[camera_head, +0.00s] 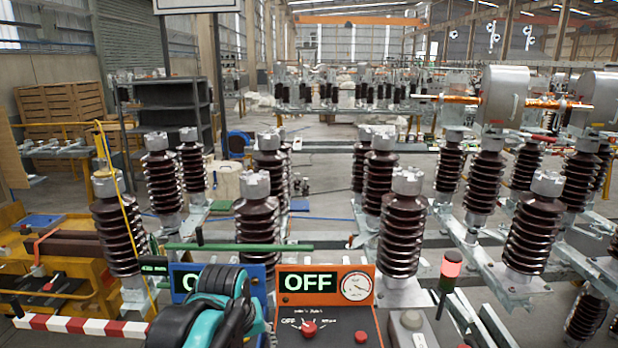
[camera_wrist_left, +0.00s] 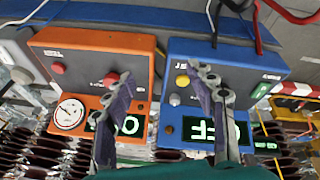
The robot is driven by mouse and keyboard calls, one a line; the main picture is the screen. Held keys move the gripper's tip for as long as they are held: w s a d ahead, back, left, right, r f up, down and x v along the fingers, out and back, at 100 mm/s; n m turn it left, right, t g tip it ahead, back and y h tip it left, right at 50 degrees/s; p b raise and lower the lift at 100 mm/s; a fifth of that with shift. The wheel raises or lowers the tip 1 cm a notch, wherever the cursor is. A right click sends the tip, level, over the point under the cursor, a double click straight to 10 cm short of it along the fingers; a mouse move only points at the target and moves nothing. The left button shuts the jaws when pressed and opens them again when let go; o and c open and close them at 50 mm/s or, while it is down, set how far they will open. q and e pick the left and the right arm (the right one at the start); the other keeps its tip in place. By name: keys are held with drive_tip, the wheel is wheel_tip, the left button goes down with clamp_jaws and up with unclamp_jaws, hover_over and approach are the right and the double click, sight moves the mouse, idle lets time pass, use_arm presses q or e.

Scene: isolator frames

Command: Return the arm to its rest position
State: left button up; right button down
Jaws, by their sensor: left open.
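My left arm (camera_head: 215,305) comes in at the bottom of the head view, a teal and black link in front of the blue box (camera_head: 185,278). Its fingertips cannot be made out there. In the left wrist view my left gripper (camera_wrist_left: 161,82) is open, with nothing between its two fingers. The fingers cover parts of the orange control box (camera_wrist_left: 85,75) and the blue control box (camera_wrist_left: 235,70). I cannot tell whether they touch either box. My right gripper is not in view.
The orange box (camera_head: 328,325) has a lit OFF display, a dial and red knobs. A red-topped signal lamp (camera_head: 451,263) stands to its right. Several brown insulators (camera_head: 405,230) stand behind. A red-and-white striped bar (camera_head: 75,325) is at lower left.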

use_arm(q)
drive_tip(key=s+a+f+m+t+b, duration=0.1)
drive_tip(key=s+a+f+b, duration=0.1)
drive_tip(key=s+f, duration=0.4)
drive_tip(key=s+a+f+m+t+b, duration=0.2)
drive_tip(key=s+a+f, duration=0.2)
drive_tip(key=s+f, duration=0.3)
drive_tip(key=shift+s+f+m, duration=0.2)
drive_tip(key=shift+s+m, duration=0.1)
drive_tip(key=shift+s, duration=0.05)
